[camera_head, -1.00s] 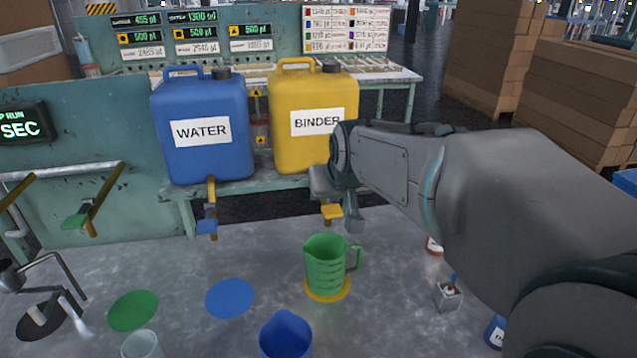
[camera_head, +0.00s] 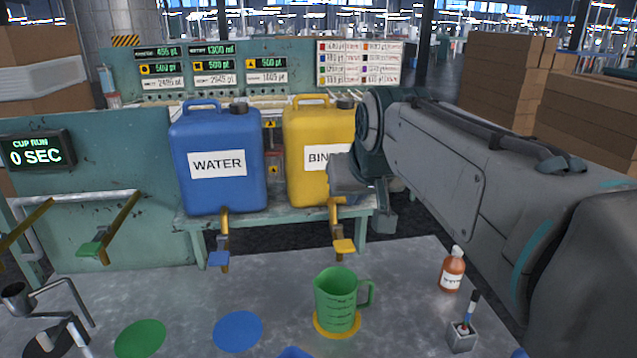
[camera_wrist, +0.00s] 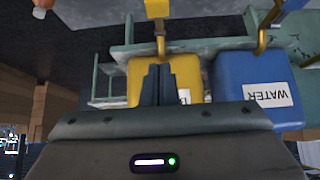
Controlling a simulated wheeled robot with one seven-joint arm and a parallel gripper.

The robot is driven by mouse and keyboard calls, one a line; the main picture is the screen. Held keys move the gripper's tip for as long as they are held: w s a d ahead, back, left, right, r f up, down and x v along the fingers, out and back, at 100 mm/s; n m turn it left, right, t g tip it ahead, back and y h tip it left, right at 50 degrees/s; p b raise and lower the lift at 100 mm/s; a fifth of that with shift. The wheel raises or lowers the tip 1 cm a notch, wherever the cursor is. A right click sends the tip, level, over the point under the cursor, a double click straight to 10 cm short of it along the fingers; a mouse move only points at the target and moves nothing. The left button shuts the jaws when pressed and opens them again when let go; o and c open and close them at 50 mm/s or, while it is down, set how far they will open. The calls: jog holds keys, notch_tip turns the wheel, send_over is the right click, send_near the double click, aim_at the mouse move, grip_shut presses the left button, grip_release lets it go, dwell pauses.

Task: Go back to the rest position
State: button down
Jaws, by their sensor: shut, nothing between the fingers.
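My gripper (camera_wrist: 159,84) shows in the wrist view with its two dark fingers together and nothing between them. In the head view my arm reaches in from the right, and its wrist end covers part of the yellow BINDER canister (camera_head: 305,165). The yellow canister also shows upside down behind the fingers in the wrist view (camera_wrist: 187,75). The fingers look apart from it, though the gap is hard to judge. The gripper's fingers are not clear in the head view.
A blue WATER canister (camera_head: 218,185) stands left of the yellow one. A green measuring jug (camera_head: 338,300) stands on a yellow disc on the grey table. An orange-brown bottle (camera_head: 452,268) and a small holder (camera_head: 462,336) stand to its right. Green (camera_head: 140,338) and blue (camera_head: 238,331) discs lie left.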

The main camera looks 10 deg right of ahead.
jog(key=s+f+g, duration=0.4)
jog(key=s+f, duration=1.1)
jog(key=f, duration=0.4)
jog(key=shift+s+f+g, duration=0.15)
jog(key=shift+f+g, duration=0.15)
jog(key=shift+g, duration=0.1)
jog(key=shift+d, duration=0.15)
